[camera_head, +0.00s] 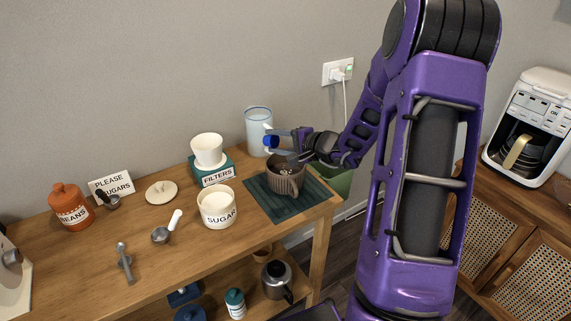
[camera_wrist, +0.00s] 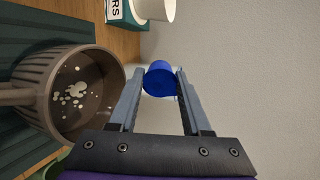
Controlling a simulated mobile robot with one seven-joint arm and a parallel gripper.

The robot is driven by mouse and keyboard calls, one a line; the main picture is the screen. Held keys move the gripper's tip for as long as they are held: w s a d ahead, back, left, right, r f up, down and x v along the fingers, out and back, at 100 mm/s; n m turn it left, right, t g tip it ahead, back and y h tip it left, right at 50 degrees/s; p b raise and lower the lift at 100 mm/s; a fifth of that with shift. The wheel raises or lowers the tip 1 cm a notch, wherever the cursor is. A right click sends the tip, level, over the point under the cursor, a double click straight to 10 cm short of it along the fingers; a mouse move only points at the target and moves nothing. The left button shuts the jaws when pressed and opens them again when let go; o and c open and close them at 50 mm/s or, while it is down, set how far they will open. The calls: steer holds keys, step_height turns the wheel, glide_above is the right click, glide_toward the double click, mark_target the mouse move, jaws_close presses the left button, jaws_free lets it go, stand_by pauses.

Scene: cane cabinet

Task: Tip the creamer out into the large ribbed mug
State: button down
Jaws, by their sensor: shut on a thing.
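The large ribbed mug (camera_head: 286,180) is brown and stands upright on the dark green mat (camera_head: 262,203), near the table's right end. In the wrist view the mug (camera_wrist: 37,85) is at the left, with white blobs and spots on its inside. My gripper (camera_head: 276,141) is above and just behind the mug's rim. In the wrist view my gripper (camera_wrist: 161,84) is shut on a small blue round thing (camera_wrist: 159,77), apparently the creamer. It also shows blue at the fingertips in the head view (camera_head: 269,141). Its mouth and contents cannot be made out.
A pale glass canister (camera_head: 257,130) stands close behind my gripper. A white cup (camera_head: 207,150) sits on the filters box (camera_head: 217,178), left of the mat. The front left tabletop has free room.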

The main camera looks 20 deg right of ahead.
steer(key=shift+s+d+f+t+y+b, duration=0.45)
steer(key=shift+s+f+t+b, duration=0.2)
steer(key=shift+b, duration=0.2)
steer(key=shift+r, duration=0.15)
